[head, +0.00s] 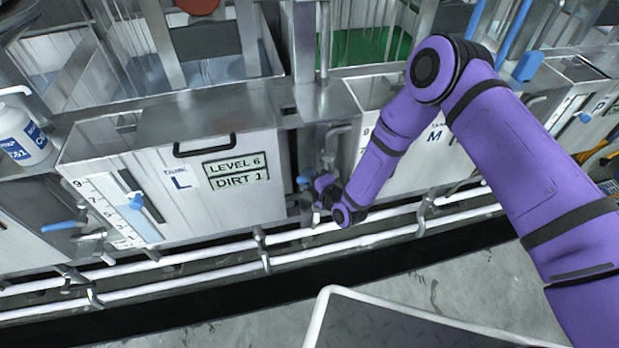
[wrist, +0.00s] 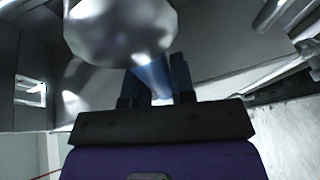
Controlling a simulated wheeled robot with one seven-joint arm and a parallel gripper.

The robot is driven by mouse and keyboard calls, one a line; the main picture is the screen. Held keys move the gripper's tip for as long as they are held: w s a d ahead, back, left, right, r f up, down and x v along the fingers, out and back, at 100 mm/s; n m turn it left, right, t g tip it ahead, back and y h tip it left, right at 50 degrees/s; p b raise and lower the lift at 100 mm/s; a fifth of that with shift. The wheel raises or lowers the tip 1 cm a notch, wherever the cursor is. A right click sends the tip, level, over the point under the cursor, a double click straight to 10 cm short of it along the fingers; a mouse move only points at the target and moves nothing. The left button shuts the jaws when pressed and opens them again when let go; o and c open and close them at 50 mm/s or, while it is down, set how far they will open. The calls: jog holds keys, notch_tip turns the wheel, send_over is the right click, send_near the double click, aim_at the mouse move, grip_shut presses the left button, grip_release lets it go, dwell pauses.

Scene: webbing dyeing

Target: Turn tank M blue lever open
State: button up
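Tank M (head: 397,150), a pale tank marked M, is partly hidden behind my purple arm. My gripper (head: 324,188) is low at the left edge of tank M, by the grey pipe and valve between tanks L and M. In the wrist view my gripper (wrist: 156,85) has its two dark fingers close together, one on each side of a blue lever (wrist: 152,78). The fingers appear shut on it. A bright, rounded metal valve part (wrist: 122,28) fills the top of that view. In the head view, the gripper and arm hide much of the lever.
Tank L (head: 200,190) stands to the left, with a "LEVEL 6, DIRT 1" display and its own blue lever (head: 62,226). White pipes (head: 330,256) run along the tank fronts. A white bottle (head: 22,135) stands at far left. Open floor (head: 480,290) lies in front.

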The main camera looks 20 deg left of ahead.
grip_shut()
jog(key=shift+f, duration=0.1)
jog(key=w+d+f+n+t+h, duration=0.3)
jog(key=d+f+n+h, duration=0.3)
jog(key=n, duration=0.6)
jog(key=shift+w+d+f+h, duration=0.2)
jog(key=shift+w+f+h, duration=0.35)
jog(key=shift+h, duration=0.65)
jog(key=shift+f, duration=0.1)
jog(key=o, duration=0.7)
grip_release()
jog(key=shift+d, duration=0.1)
jog(key=shift+o, duration=0.2)
